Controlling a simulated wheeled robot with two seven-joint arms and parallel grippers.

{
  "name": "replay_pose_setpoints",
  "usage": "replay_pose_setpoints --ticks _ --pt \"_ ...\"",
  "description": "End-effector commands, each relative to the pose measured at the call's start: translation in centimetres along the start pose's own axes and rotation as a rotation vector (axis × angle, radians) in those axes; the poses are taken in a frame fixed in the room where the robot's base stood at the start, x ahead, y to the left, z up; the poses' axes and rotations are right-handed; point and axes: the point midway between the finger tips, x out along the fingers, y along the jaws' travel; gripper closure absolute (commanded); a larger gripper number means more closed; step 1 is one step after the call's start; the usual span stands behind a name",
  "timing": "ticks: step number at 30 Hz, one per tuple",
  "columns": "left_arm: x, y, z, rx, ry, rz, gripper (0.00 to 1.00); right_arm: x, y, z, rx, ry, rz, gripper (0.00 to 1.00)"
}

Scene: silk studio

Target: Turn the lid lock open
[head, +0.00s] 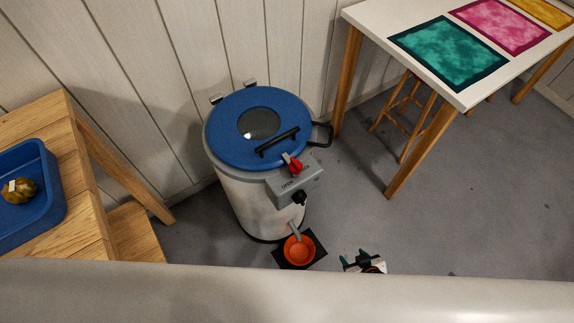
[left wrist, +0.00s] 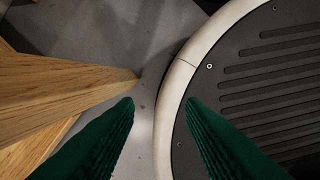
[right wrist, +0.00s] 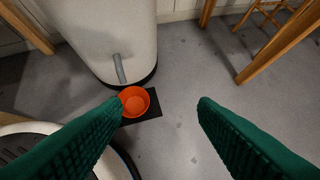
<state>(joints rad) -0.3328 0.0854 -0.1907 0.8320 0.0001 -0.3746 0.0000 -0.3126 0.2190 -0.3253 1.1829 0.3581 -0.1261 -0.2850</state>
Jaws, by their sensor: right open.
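The drum-shaped vessel (head: 240,200) stands on the floor with its blue lid (head: 225,140) down. The lid lock is a red knob (head: 295,166) on a grey box (head: 308,180) at the vessel's front, marked OPEN and with a second, partly hidden word. Its exact setting is hard to read. My right gripper (head: 362,260) is low, in front and right of the vessel, well apart from the lock. In the right wrist view its green fingers (right wrist: 165,108) are apart and empty. My left gripper (left wrist: 160,102) shows only in the left wrist view, fingers apart, empty, over the floor beside my base.
An orange bowl (head: 299,249) sits on a black mat (head: 316,241) under the spout. A wooden table (head: 85,190) with a blue tub (head: 55,200) stands left. A white table (head: 385,20) with coloured cloths stands right. Grey floor is free right of the vessel.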

Motion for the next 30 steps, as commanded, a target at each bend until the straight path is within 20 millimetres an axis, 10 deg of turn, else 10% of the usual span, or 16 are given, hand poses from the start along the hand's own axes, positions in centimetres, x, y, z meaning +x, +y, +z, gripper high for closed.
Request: replay_pose_setpoints --ticks 6,10,18,30 --pt "4.1 0.0 3.3 -0.005 -0.024 0.001 0.64 -2.5 3.7 16.4 -0.089 -0.489 0.120 0.46" --pt "4.9 0.0 4.8 -0.007 -0.033 0.002 0.64 -7.2 6.4 22.4 -0.105 -0.692 0.192 0.46" --pt "5.0 0.1 5.9 -0.009 -0.039 0.003 0.64 -12.9 9.0 27.1 -0.104 -0.867 0.265 0.46" --pt "5.5 0.0 4.7 -0.008 -0.030 0.002 0.64 -9.2 10.8 32.4 -0.099 -0.875 0.266 0.46"
